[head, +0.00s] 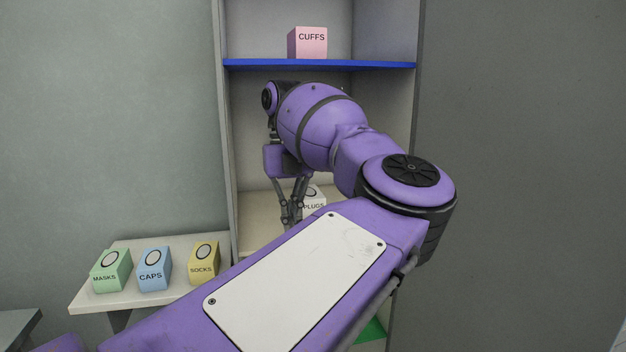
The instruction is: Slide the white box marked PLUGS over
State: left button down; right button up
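The white box marked PLUGS (318,198) stands on the lower shelf of the cabinet, partly hidden behind my arm. Its right and lower parts are covered, and part of a dark ring shows on its top. My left gripper (291,216) points down at the box's left side, with its fingertips drawn together and nothing seen between them. The fingers overlap the box's left edge in the picture, and I cannot tell whether they touch it. My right gripper is not in view.
A pink CUFFS box (307,43) stands on the blue-edged upper shelf (320,65). Green MASKS (111,271), blue CAPS (154,269) and yellow SOCKS (204,263) boxes stand on a side ledge (90,300). Cabinet walls bound the shelf left and right. Shelf left of the gripper looks clear.

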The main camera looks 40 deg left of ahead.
aim_at(314, 200)
jog(key=i+j, duration=1.05)
